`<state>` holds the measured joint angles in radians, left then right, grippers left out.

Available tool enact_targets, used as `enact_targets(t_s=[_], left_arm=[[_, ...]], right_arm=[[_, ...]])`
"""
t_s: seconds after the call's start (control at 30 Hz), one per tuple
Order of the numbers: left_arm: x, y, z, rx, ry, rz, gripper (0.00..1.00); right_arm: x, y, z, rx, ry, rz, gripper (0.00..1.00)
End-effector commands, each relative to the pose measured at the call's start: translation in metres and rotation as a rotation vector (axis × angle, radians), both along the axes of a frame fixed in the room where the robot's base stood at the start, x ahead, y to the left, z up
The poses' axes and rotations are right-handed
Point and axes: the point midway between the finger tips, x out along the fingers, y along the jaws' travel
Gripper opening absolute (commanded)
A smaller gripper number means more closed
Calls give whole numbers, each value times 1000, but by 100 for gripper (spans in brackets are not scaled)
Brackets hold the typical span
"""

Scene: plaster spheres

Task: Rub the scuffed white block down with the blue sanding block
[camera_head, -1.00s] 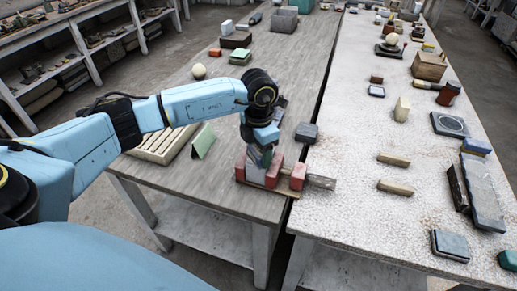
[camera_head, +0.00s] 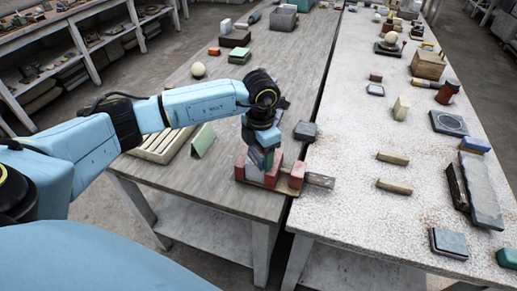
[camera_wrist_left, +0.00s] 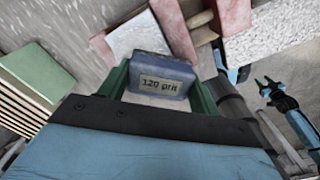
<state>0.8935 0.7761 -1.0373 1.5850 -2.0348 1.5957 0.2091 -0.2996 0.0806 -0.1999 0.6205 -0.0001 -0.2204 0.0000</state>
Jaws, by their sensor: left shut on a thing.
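My left gripper (camera_head: 262,156) is shut on the blue sanding block (camera_wrist_left: 158,76), whose label reads "120 grit" in the left wrist view. Its green fingers grip the sanding block at both sides. The white block (camera_head: 254,173) stands between red jaw pieces (camera_head: 273,172) of a wooden holder near the table's front edge. Its pale face (camera_wrist_left: 134,36) shows just beyond the sanding block in the left wrist view. The sanding block is over the white block; I cannot tell whether they touch. My right gripper (camera_wrist_left: 267,84) shows small in the left wrist view, fingers apart and empty.
A green wedge-shaped piece (camera_head: 203,140) and a slatted rack (camera_head: 160,144) lie left of the holder. A dark grey block (camera_head: 305,131) is behind it to the right. A gap separates this table from the speckled white table (camera_head: 350,200), which bears many small blocks.

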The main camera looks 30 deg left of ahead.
Motion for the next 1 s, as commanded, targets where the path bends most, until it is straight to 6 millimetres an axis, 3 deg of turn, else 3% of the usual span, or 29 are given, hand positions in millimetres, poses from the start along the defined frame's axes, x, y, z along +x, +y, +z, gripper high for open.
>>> enact_targets(t_s=[0.27,1.0], left_arm=[[-4,-8,-3,0,1,0,38],[13,28,-3,2,2,3,38]], right_arm=[[0,0,0,0,0,0,41],[-1,1,-16,1,0,0,41]])
